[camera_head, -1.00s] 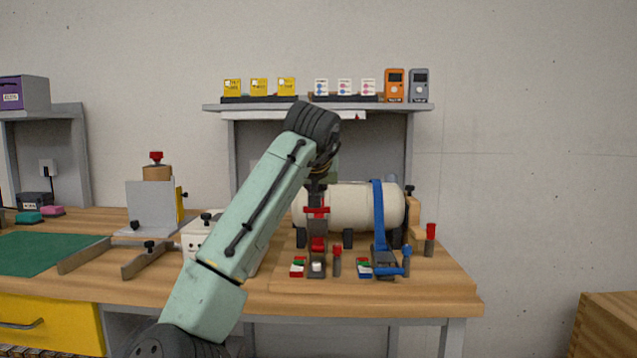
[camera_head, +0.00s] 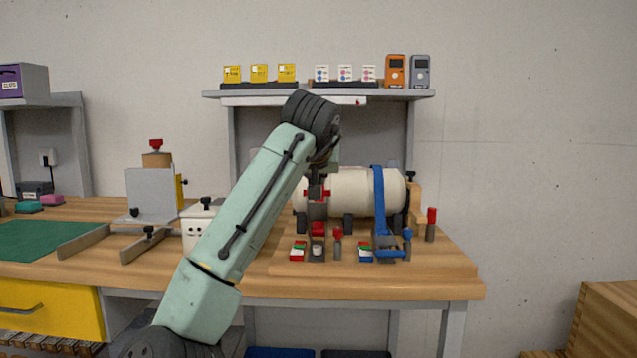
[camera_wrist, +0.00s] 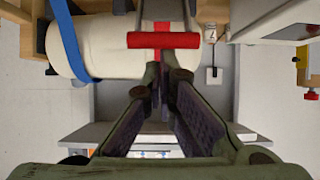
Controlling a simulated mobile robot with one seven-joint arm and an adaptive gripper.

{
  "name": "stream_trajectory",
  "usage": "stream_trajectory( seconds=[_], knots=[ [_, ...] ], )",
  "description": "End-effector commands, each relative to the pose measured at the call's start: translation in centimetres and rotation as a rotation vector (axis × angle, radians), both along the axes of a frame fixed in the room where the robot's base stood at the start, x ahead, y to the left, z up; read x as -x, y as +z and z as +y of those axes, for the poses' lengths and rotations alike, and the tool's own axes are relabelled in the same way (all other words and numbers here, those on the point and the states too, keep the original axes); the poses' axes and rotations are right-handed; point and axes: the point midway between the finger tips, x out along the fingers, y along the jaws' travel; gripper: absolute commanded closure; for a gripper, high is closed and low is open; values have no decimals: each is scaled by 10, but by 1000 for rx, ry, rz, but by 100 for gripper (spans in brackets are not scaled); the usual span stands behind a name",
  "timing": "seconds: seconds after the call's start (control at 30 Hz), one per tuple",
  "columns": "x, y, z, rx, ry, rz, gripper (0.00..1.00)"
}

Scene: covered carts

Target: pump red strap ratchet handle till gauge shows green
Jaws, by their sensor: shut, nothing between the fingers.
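The white tank (camera_head: 345,190) lies across the bench with a blue strap (camera_head: 378,195) on its right side. The red ratchet handle (camera_head: 317,193) stands up in front of the tank, its red crossbar level. In the wrist view the red bar (camera_wrist: 150,40) crosses in front of the red strap. My gripper (camera_wrist: 168,62) is shut and empty, its fingertips right by the bar; I cannot tell whether they touch. In the head view my arm partly hides this area. The red strap's gauge (camera_head: 298,251) shows red, green and white bands; its reading is too small to tell.
The blue ratchet handle (camera_head: 390,253) and its gauge (camera_head: 366,252) sit just to the right. A red-topped peg (camera_head: 338,240) stands close beside the red ratchet. A white box (camera_head: 198,225) and a metal fixture (camera_head: 150,195) stand to the left.

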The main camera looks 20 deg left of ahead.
Motion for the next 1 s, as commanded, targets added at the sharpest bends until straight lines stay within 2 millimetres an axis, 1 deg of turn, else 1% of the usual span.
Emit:
stream_trajectory(
  seconds=[0.03,0.27,0.47,0.8,1.0],
  knots=[
    [1,-4,0,0,0,-6,100],
    [9,-11,-3,-16,0,-59,100],
    [22,-26,-8,-45,-3,-163,100],
    [56,-58,-18,-125,-3,-449,100],
    [73,-80,-22,-176,-3,-629,100]
  ],
)
